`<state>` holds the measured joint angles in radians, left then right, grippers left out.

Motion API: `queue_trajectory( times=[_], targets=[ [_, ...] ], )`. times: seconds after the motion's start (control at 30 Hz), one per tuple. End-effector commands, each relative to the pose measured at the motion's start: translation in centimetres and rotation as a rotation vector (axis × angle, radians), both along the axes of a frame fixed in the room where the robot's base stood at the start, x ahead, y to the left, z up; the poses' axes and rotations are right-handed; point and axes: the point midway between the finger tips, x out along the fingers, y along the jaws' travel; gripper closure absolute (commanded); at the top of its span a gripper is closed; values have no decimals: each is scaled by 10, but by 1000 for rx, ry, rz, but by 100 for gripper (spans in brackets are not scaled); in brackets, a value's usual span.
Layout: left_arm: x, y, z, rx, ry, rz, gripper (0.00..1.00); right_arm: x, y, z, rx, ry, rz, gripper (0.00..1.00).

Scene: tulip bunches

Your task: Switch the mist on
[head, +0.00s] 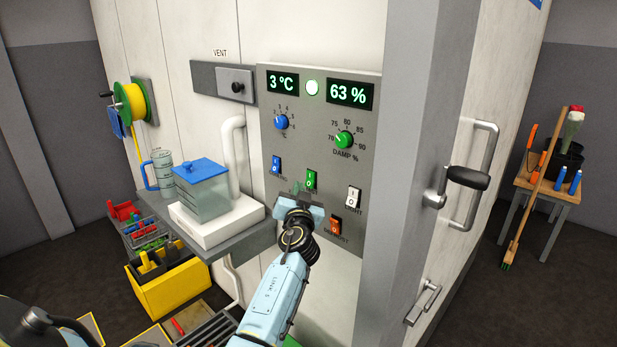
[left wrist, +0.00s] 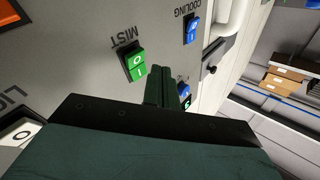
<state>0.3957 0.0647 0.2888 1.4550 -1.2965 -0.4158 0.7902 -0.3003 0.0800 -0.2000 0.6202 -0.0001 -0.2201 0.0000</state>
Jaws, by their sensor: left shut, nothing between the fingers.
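The green mist switch (head: 311,179) is a rocker on the grey control panel (head: 273,110), below the dials. It also shows in the left wrist view (left wrist: 136,67), upside down beside the word MIST. Which way it is tipped I cannot tell. My left gripper (head: 304,192) is shut and empty, just below the switch in the head view. In the left wrist view its closed fingertips (left wrist: 160,84) are beside the switch; whether they touch the panel is unclear. My right gripper is in neither view.
A blue cooling switch (head: 276,164), white light switch (head: 353,197) and red switch (head: 335,226) surround the mist switch. A shelf with a blue-lidded water tank (head: 203,190) stands left. A door handle (head: 468,178) sticks out right.

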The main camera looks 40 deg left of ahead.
Motion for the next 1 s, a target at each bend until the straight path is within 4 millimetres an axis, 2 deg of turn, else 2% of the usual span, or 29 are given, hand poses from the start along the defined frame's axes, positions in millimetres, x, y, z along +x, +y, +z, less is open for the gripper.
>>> queue_trajectory(
  times=[0.2,0.4,1.0],
  targets=[
    [-21,2,-10,-1,2,0,100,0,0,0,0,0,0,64],
    [-35,3,-14,1,1,0,100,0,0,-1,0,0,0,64],
    [-36,2,-16,-1,4,-1,100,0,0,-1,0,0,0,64]
  ],
)
